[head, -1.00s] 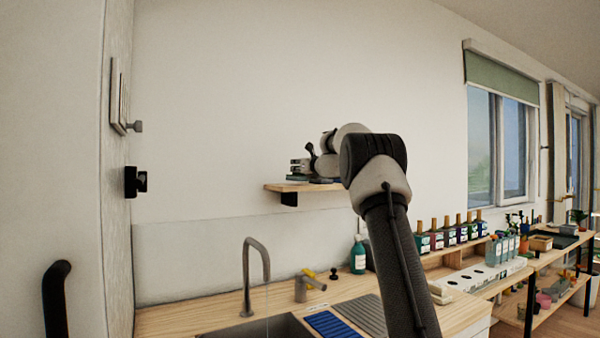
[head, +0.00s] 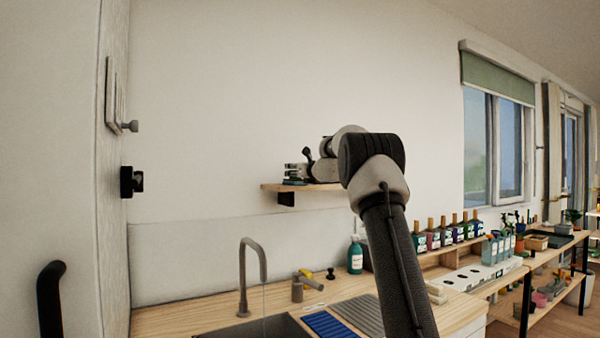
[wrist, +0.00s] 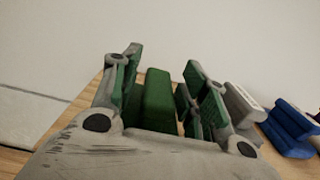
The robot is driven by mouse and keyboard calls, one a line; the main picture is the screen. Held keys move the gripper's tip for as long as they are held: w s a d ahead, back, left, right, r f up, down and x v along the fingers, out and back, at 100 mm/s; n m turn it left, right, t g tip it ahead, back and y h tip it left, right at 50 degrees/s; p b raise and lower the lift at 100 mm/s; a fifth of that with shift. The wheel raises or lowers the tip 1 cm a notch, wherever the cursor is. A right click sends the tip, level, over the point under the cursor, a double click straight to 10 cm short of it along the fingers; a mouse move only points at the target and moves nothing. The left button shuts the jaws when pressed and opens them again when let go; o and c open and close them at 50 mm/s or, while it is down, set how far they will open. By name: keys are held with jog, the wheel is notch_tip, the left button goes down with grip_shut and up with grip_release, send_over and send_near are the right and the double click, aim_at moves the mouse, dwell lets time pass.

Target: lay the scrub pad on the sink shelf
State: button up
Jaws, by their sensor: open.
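The scrub pad looks like the green block (wrist: 158,103) in the wrist view, between the two fingers of my gripper (wrist: 162,62). The fingers stand apart, with a gap visible on the right side of the block. The block appears to rest on the wooden sink shelf (wrist: 88,92), against the pale wall. In the head view the shelf (head: 270,187) is on the wall above the counter. My gripper (head: 296,172) is low over it, too small there to show the pad clearly.
A grey block (wrist: 240,104) and a blue block (wrist: 290,128) stand right of my gripper in the wrist view. Below the shelf are the tap (head: 243,275), the sink (head: 262,328), a teal soap bottle (head: 355,256) and a ribbed drainer (head: 360,314).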

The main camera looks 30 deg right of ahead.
jog(key=s, duration=1.2)
jog(key=s+a+f+n+g+y, duration=0.3)
jog(key=s+a+f+n+y, duration=0.1)
jog(key=s+a+n, duration=0.75)
jog(key=s+a+f+n+g, duration=0.3)
jog(key=s+a+f+n, duration=0.15)
jog(key=s, duration=0.25)
jog(key=s+a+f+n+g, duration=0.25)
jog(key=s+a+n, duration=0.2)
jog(key=s, duration=0.25)
jog(key=s+d+f+n+g+h, duration=0.1)
jog(key=s+f+n+g+h, duration=0.1)
jog(key=s+f+n, duration=0.5)
jog(key=s+d+f+n+g+h, duration=0.2)
jog(key=s+f+n, duration=0.5)
jog(key=s, duration=1)
jog(key=shift+d+n+g+h, duration=0.25)
jog(key=shift+n+g+h, duration=0.05)
jog(key=shift+n+g, duration=0.3)
